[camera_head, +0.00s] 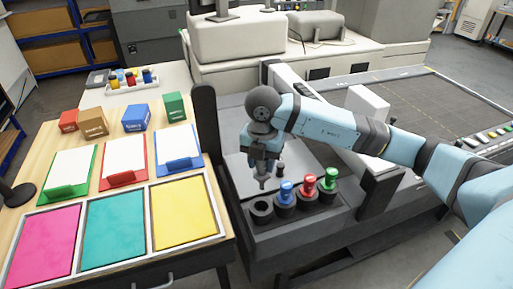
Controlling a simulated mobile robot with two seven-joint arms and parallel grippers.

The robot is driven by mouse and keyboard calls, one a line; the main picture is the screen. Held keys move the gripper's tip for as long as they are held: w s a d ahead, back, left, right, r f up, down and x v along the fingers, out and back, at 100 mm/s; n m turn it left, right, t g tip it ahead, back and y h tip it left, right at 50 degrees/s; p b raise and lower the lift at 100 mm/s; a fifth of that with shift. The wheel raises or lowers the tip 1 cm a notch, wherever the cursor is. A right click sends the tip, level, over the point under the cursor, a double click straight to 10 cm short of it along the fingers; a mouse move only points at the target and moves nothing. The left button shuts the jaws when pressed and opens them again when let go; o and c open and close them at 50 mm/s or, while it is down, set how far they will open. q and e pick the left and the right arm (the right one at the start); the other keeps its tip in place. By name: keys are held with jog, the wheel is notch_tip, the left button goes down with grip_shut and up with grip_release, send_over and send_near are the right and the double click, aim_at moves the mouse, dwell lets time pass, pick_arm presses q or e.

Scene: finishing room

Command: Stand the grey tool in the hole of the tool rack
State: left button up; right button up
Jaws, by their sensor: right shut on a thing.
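The tool rack (275,222) is a dark block near the picture's middle, with a row of round holders. A blue tool (286,192), a red tool (308,184) and a green tool (330,180) stand upright in it. The leftmost hole (261,208) is empty. My right gripper (263,170) points down, shut on the grey tool (263,183), which hangs roughly upright above and slightly behind the empty hole, apart from it. The gripper hides the tool's upper part. My left gripper is out of view.
A small dark knob (280,169) stands close to the right of the grey tool. A dark post (206,125) rises left of the rack. The wooden table (110,128) at left holds coloured boxes, paper trays and pink, teal and yellow panels.

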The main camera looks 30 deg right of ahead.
aim_at(261, 182)
jog(key=shift+w+d+r+m, duration=0.1)
jog(key=shift+w+r+m, duration=0.05)
jog(key=shift+m, duration=0.35)
jog(key=shift+w+d+r+m, duration=0.1)
jog(key=shift+w+m, duration=0.05)
jog(key=shift+m, duration=0.35)
jog(key=shift+s+f, duration=0.1)
jog(key=shift+f, duration=0.35)
jog(key=shift+f+b, duration=0.75)
jog(key=shift+f, duration=0.1)
jog(key=shift+f+b, duration=0.65)
jog(key=shift+f, duration=0.55)
jog(key=shift+f+b, duration=0.3)
jog(key=shift+f, duration=0.25)
jog(key=shift+f+b, duration=0.75)
jog(key=shift+f, duration=0.1)
jog(key=shift+f+b, duration=0.4)
jog(key=shift+f, duration=0.15)
